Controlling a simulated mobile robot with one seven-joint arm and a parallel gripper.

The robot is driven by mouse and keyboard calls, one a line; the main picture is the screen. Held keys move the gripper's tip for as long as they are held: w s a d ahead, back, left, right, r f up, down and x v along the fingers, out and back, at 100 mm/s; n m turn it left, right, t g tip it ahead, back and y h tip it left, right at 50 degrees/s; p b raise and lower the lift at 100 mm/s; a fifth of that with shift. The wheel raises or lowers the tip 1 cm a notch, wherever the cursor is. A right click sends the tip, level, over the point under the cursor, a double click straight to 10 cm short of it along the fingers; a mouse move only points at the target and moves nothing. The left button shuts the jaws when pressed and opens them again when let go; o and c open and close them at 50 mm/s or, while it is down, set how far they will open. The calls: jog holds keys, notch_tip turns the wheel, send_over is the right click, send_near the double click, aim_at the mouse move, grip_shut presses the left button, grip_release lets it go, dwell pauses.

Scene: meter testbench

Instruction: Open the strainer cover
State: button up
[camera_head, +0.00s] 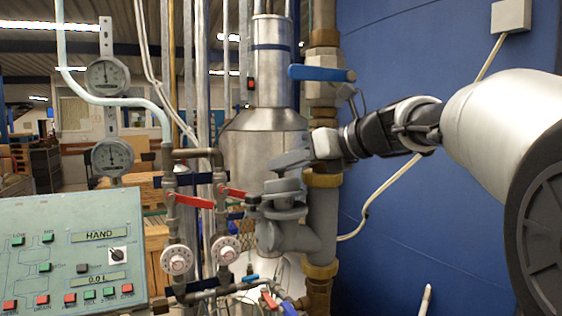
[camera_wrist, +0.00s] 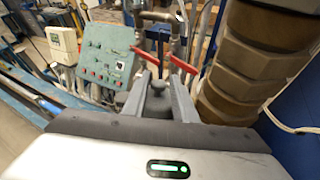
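The grey strainer (camera_head: 290,236) is a stubby angled branch on the vertical pipe, left of the blue wall in the head view. Its cover (camera_head: 283,187) is a round grey cap with a raised top, and it is closed on the body. In the wrist view the cover (camera_wrist: 157,103) with its small knob shows between my fingers. My gripper (camera_head: 284,160) reaches in from the right, just above the cover. In the wrist view my gripper (camera_wrist: 160,74) has its two fingers apart, one on each side of the knob. Contact with the knob cannot be made out.
A blue-handled valve (camera_head: 320,73) sits on the pipe above my gripper. Red valve levers (camera_head: 192,201) and dials stand left of the strainer. A control panel (camera_head: 70,250) is at lower left. The blue wall (camera_head: 450,225) is close behind my arm.

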jog(key=shift+o, duration=0.8)
jog(key=shift+s+d+r, duration=0.1)
jog(key=shift+d, duration=0.05)
jog(key=v, duration=1.7)
jog(key=shift+b, duration=0.4)
